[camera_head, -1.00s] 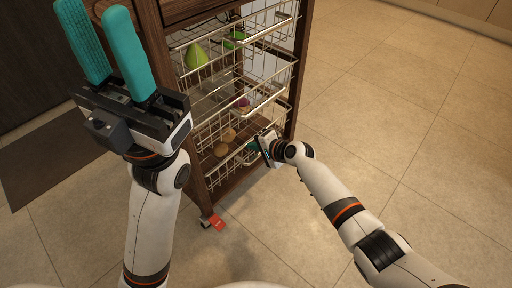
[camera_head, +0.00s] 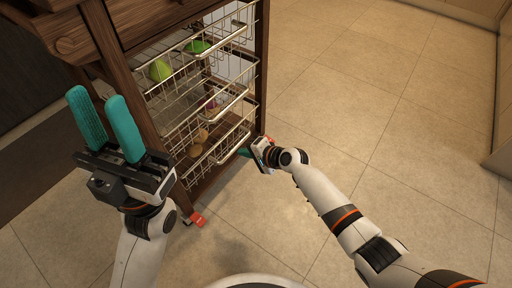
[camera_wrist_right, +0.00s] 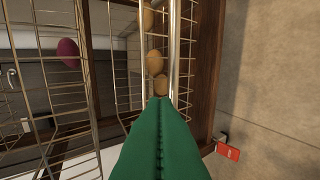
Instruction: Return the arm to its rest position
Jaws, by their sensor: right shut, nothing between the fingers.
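My right gripper (camera_head: 246,152) is low beside the front corner of the cart's lowest wire basket (camera_head: 225,150). Its green fingers are shut together and empty, and they also show in the right wrist view (camera_wrist_right: 160,103), pointing at the basket's rim wires. I cannot tell whether they touch the wire. My right arm reaches in from the lower right. My left gripper (camera_head: 100,98) is raised at the left with its two teal fingers upright and apart, and nothing is between them.
A dark wooden cart (camera_head: 262,60) holds stacked wire baskets. Brown round items (camera_head: 200,136) lie in the lowest one, and green items (camera_head: 160,70) lie higher up. A purple item (camera_wrist_right: 68,52) shows in the wrist view. A red caster part (camera_head: 197,218) is at the cart's foot. Tiled floor is clear at right.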

